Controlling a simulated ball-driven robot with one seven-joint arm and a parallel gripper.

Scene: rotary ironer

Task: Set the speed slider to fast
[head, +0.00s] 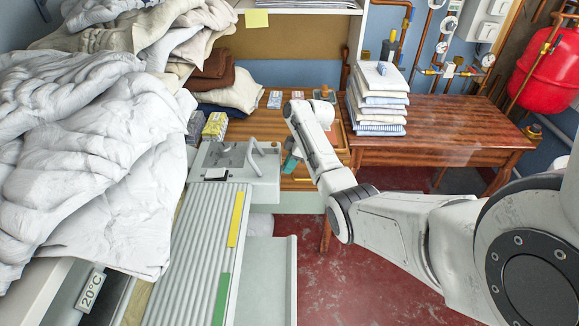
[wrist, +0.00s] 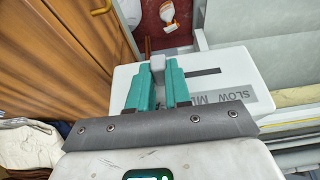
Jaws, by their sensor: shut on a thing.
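The speed slider's grey knob (wrist: 157,64) stands between the teal fingers of my gripper (wrist: 158,78) in the wrist view, and the fingers are shut on it. A dark slot (wrist: 205,72) shows to the right of the fingers on a white panel (wrist: 240,62). A grey label (wrist: 232,95) beside the slot reads SLOW, upside down, then the start of MI. The rest of the label and the slot's left part are hidden by my fingers. In the head view my gripper (head: 291,160) is at the ironer's right end, and the knob is hidden.
The ironer (head: 205,245) has a ribbed top with yellow and green strips. White bedding (head: 85,150) is heaped at left. A wooden table (head: 450,130) with a stack of folded cloths (head: 378,105) stands at right. Red floor (head: 340,270) is open in front.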

